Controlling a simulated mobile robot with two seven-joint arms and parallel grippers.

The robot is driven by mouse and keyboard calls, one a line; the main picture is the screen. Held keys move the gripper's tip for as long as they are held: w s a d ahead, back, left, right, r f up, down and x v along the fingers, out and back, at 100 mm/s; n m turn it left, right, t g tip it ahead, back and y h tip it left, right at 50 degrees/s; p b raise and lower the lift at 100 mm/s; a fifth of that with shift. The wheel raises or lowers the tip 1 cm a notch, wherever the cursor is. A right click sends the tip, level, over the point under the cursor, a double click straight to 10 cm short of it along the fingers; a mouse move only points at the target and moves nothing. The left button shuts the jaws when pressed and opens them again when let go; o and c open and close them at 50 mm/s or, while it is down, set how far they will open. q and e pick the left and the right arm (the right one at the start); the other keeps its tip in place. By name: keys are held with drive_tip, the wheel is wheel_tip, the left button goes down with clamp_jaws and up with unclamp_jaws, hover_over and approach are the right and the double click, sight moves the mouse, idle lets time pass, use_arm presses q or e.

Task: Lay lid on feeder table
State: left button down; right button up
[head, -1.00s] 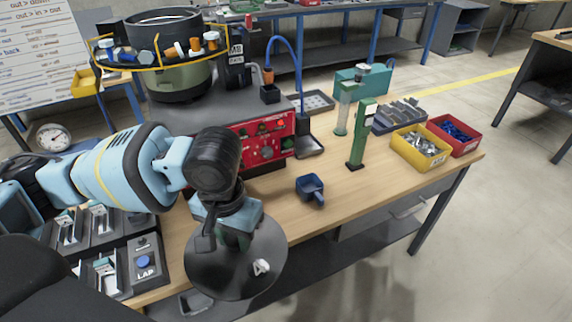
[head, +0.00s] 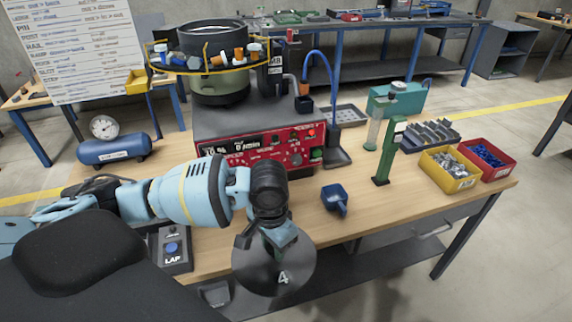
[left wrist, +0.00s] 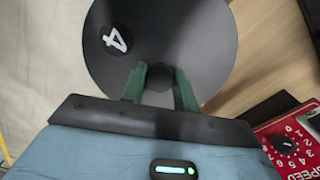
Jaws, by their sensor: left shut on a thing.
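The lid (head: 290,275) is a dark, thin disc marked with a white 4. My left gripper (head: 270,238) is shut on the lid's central knob and holds it at the table's front edge, partly out past it. In the left wrist view the green fingers (left wrist: 160,88) close around the dark knob, and the lid (left wrist: 205,30) spreads out beyond them. The feeder table (head: 345,215) is the wooden-topped bench under the bowl feeder (head: 220,80). Whether the lid touches the tabletop is not clear. My right gripper is not in view.
A red control panel (head: 255,148) stands behind the gripper. Yellow (head: 450,180) and red (head: 487,168) bins sit at the right end. Bare wood shows around the scoop.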

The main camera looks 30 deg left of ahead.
use_arm(q)
drive_tip(key=shift+a+f, duration=0.4)
drive_tip(key=shift+f, duration=0.15)
drive_tip(key=shift+w+a, duration=0.1)
drive_tip(key=shift+w, duration=0.15)
drive_tip(key=w+a, duration=0.2)
drive_tip(key=w, duration=0.2)
drive_tip(key=w+a+f+b, duration=0.1)
drive_tip(key=w+a, duration=0.1)
drive_tip(key=w, duration=0.2)
drive_tip(key=w+a+b, duration=0.1)
drive_tip(key=w+a, duration=0.1)
drive_tip(key=w, duration=0.2)
drive_tip(key=shift+w+a+f, duration=0.3)
drive_tip(key=shift+a, duration=0.05)
drive_tip(key=shift+w+a, duration=0.3)
drive_tip(key=shift+w, duration=0.3)
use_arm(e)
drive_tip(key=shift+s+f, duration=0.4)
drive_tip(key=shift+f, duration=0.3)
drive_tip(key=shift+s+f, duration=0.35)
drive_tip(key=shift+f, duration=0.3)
use_arm(q)
wheel_tip(320, 180, down, 3)
drive_tip(key=shift+f+b, duration=0.15)
drive_tip(key=shift+b, duration=0.15)
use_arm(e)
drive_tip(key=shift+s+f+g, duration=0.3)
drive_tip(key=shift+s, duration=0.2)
